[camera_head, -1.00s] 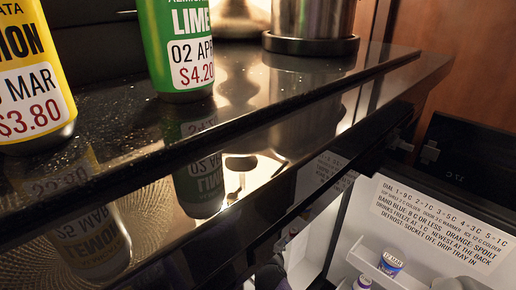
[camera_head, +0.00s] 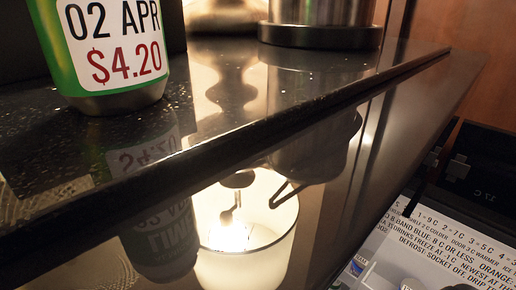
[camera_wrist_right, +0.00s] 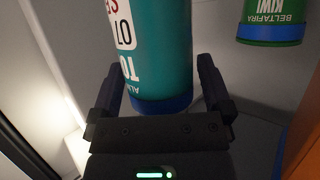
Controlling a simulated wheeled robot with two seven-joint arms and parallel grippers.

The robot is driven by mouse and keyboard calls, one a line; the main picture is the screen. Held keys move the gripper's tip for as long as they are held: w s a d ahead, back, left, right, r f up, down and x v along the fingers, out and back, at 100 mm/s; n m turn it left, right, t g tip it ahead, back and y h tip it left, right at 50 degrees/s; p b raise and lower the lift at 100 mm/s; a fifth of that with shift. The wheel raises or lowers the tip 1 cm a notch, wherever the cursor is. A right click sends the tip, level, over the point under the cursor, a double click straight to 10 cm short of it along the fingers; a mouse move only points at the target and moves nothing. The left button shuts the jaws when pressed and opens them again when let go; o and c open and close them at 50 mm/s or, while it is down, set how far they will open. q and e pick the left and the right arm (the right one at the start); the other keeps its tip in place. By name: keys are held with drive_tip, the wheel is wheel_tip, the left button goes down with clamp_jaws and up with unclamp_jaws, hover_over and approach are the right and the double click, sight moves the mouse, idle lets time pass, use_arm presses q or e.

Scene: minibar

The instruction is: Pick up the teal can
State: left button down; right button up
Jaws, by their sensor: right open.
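The teal can (camera_wrist_right: 158,60) shows large in the right wrist view, upside down in the picture, with a white label and a blue end band. My right gripper (camera_wrist_right: 160,80) is open, with one dark finger on each side of the can's blue end. Whether either finger touches the can is hard to tell. The can's far end is cut off by the picture edge. I see neither the teal can nor any gripper of mine in the head view. My left gripper is in neither view.
A green kiwi can (camera_wrist_right: 271,20) is close to the right of the teal can. In the head view, a glossy dark counter (camera_head: 60,150) carries a green can (camera_head: 105,45) and a metal vessel (camera_head: 320,20).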

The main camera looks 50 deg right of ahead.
clamp_jaws()
idle(0.4)
drive_tip(key=shift+r, duration=0.1)
